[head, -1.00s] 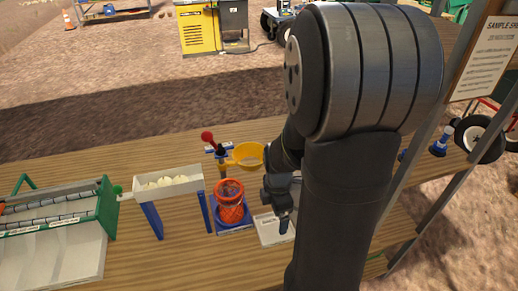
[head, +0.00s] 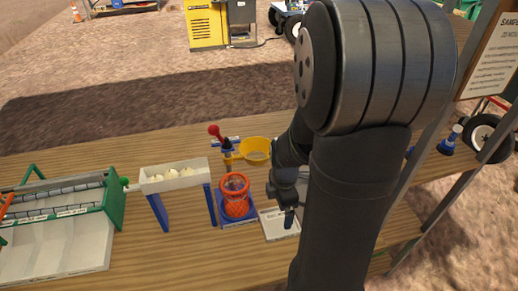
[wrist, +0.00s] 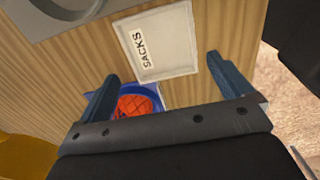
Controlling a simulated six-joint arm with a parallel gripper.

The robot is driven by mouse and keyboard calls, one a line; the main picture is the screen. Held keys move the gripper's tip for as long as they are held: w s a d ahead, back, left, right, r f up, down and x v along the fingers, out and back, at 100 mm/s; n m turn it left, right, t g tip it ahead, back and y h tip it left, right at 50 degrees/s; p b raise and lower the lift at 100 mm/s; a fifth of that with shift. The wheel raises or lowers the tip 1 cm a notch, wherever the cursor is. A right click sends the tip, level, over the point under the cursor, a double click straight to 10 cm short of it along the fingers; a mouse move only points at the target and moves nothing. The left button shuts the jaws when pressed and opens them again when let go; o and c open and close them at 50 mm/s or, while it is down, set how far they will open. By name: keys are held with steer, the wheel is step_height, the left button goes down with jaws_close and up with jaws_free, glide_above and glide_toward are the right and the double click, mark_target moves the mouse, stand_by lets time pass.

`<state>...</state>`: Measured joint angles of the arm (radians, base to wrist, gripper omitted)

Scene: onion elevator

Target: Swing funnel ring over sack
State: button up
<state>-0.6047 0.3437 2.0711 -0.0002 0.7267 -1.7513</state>
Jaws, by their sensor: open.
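The yellow funnel ring (head: 255,150) juts out from a post with a red-knobbed lever (head: 214,130), behind the sack. An orange mesh sack (head: 236,205) stands open-topped in a blue holder (head: 238,222); the ring is beside and behind it, not over it. My gripper (head: 289,218) is above the white SACKS tray (head: 277,233), right of the sack. In the wrist view my gripper (wrist: 166,76) is open and empty, fingers apart. The sack (wrist: 135,106) shows past the left finger, and a yellow part, likely the ring (wrist: 22,150), is at the lower left.
A white trough (head: 175,178) with pale onions stands on blue legs left of the sack. A green-sided conveyor (head: 60,210) is at the far left. My arm hides the table on the right. The front middle of the wooden table (head: 190,260) is clear.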

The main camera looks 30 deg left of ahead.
steer(key=shift+c, duration=0.3)
steer(key=shift+w, duration=0.1)
steer(key=c, duration=0.3)
steer(key=w+r, duration=0.2)
steer(key=r, duration=0.1)
steer(key=c, duration=0.8)
steer(key=w+a+r+n, duration=0.1)
steer(key=w+r, duration=0.3)
steer(key=r, duration=0.3)
steer(key=shift+w+a+r+g+y, duration=0.2)
steer(key=shift+r+g+y, duration=0.1)
steer(key=shift+y, duration=0.1)
steer(key=w+a+r+n+t+y, duration=0.15)
steer(key=w+r, duration=0.25)
steer(key=r, duration=0.5)
steer(key=w+a+r+n, duration=0.1)
steer(key=w+r+n, duration=0.2)
steer(key=r, duration=0.6)
steer(key=x, duration=1.7)
steer(key=shift+s+f, duration=0.15)
steer(key=shift+f, duration=0.1)
steer(key=shift+c, duration=0.2)
jaws_close()
